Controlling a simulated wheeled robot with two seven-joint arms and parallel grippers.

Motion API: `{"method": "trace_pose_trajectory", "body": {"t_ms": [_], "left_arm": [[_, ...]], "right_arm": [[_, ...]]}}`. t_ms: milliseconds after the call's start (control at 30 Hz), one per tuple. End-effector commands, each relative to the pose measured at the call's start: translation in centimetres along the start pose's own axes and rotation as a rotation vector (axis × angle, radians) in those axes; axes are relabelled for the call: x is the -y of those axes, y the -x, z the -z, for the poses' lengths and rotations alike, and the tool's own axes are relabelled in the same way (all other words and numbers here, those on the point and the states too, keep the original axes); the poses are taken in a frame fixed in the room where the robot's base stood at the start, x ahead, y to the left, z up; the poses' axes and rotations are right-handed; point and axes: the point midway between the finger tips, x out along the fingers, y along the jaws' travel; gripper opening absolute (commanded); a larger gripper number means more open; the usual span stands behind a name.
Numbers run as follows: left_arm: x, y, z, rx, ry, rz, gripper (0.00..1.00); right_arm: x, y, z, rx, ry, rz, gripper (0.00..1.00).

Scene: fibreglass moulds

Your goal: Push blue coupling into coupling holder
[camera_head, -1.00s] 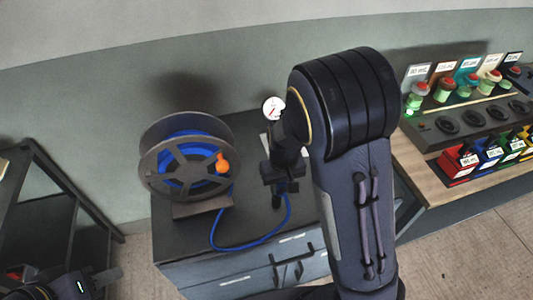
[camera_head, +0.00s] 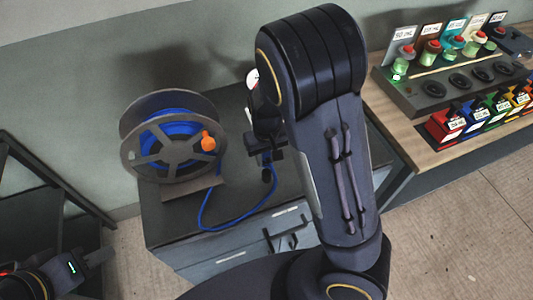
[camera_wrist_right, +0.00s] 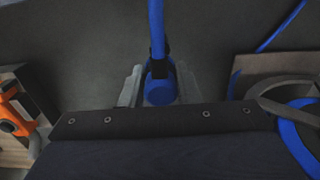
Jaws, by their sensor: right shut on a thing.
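The blue coupling (camera_wrist_right: 160,88) sits between the fingers of my right gripper in the right wrist view, with a black collar and the blue hose running from it. My right gripper (camera_head: 267,160) is shut on it, above the right part of the dark cabinet top in the head view. There the coupling is mostly hidden by the gripper. I cannot clearly make out the coupling holder; my right arm covers part of the cabinet top. An orange part (camera_wrist_right: 12,118) on a dark block shows at the left of the wrist view. My left gripper (camera_head: 97,257) is at the lower left, away from the cabinet; its opening is unclear.
A hose reel (camera_head: 135,160) with an orange knob stands on the left of the cabinet (camera_head: 165,225). The blue hose (camera_head: 205,215) loops along the front edge. A gauge (camera_head: 252,78) is partly behind my right arm. A wooden bench (camera_head: 400,130) with bottles and coloured bins stands right.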

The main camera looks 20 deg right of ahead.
Motion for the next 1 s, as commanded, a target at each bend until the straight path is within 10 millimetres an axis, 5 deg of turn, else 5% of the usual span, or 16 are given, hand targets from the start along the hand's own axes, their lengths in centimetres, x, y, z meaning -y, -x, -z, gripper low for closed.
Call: {"method": "trace_pose_trajectory", "body": {"t_ms": [400, 1000], "left_arm": [[1.3, -2.8, -1.4, 0.0, 0.0, 0.0, 0.36], [1.3, -2.8, -1.4, 0.0, 0.0, 0.0, 0.36]], "right_arm": [[0.0, -3.8, 0.0, 0.0, 0.0, 0.0, 0.0], [0.0, -3.9, 0.0, 0.0, 0.0, 0.0, 0.0]]}}
